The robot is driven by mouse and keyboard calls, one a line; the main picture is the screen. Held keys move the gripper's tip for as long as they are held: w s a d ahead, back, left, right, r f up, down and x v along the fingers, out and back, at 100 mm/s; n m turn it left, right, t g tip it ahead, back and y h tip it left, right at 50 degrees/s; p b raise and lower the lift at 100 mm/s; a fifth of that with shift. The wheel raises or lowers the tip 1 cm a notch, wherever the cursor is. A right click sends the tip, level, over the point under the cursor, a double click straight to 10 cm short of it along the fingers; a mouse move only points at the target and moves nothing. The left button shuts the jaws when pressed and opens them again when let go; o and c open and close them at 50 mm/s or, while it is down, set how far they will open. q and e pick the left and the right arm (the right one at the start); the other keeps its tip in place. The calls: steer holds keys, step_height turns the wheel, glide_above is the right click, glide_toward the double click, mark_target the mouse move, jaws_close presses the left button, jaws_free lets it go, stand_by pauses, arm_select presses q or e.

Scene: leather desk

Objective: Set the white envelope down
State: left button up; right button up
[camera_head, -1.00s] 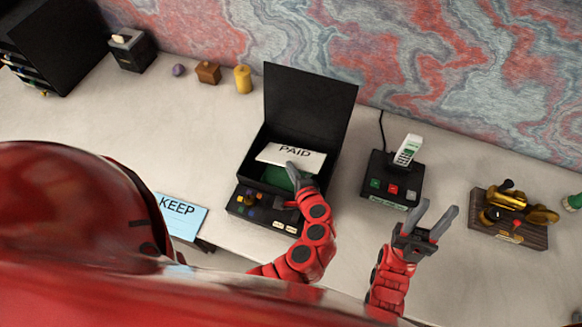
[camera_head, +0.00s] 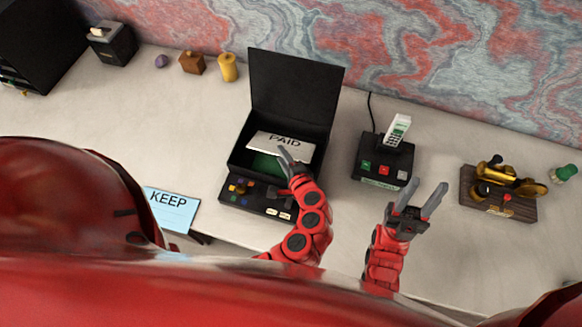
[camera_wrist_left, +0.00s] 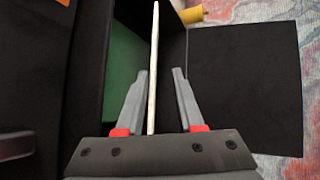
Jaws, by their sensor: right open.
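The white envelope (camera_head: 268,140), marked PAID, stands in the open black box (camera_head: 243,158) and leans at a tilt. My left gripper (camera_head: 289,154) is at its near side in the head view. In the left wrist view the envelope (camera_wrist_left: 154,50) shows edge-on between the spread fingers of my left gripper (camera_wrist_left: 161,72), with a gap to each fingertip. The envelope's lower edge is hidden there by the gripper body. My right gripper (camera_head: 420,197) is open and empty, in front of the black phone base.
The box has a green inside (camera_head: 264,165), a raised lid (camera_head: 295,88) and a button panel (camera_head: 256,199). A blue KEEP card (camera_head: 171,215) lies to its left. The phone base (camera_head: 383,160) and a brass device (camera_head: 500,190) stand right. Desk between them is clear.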

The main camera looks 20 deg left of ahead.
arm_select(q)
steer(key=b+v, duration=0.2)
steer(key=v, duration=0.9)
steer(key=shift+f, duration=0.1)
